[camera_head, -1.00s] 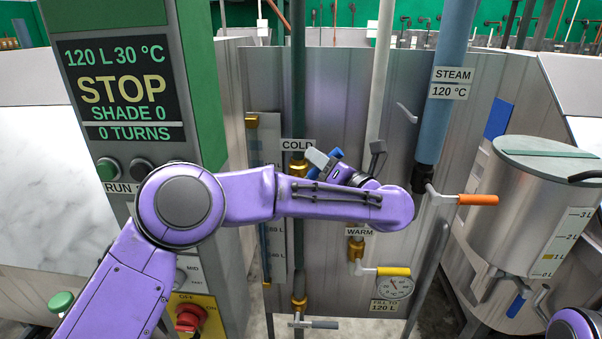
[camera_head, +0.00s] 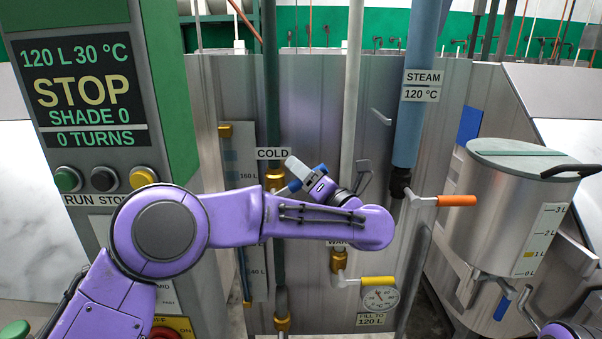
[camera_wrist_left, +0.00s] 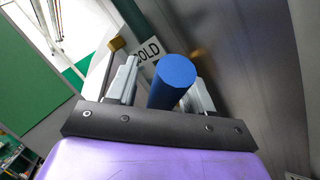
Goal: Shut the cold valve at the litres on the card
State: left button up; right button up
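The cold valve (camera_head: 275,179) is a brass fitting on the dark green pipe under the COLD label. Its blue handle (camera_head: 295,186) sticks out to the right and also shows in the left wrist view (camera_wrist_left: 172,82). My left gripper (camera_head: 300,172) is at the handle, one finger on each side. In the wrist view a small gap shows beside the left finger, so it looks open around the handle. My right gripper is out of view.
The panel (camera_head: 88,90) reads 120 L 30 °C, STOP, SHADE 0, 0 TURNS. The warm valve (camera_head: 339,259) has a yellow handle, and the steam pipe's lever (camera_head: 455,200) is orange. A lidded metal pot (camera_head: 505,215) stands at right.

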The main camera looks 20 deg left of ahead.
pick_arm(q)
jog(key=b+v, duration=0.4)
jog(key=v, duration=0.6)
jog(key=shift+s+d, duration=0.15)
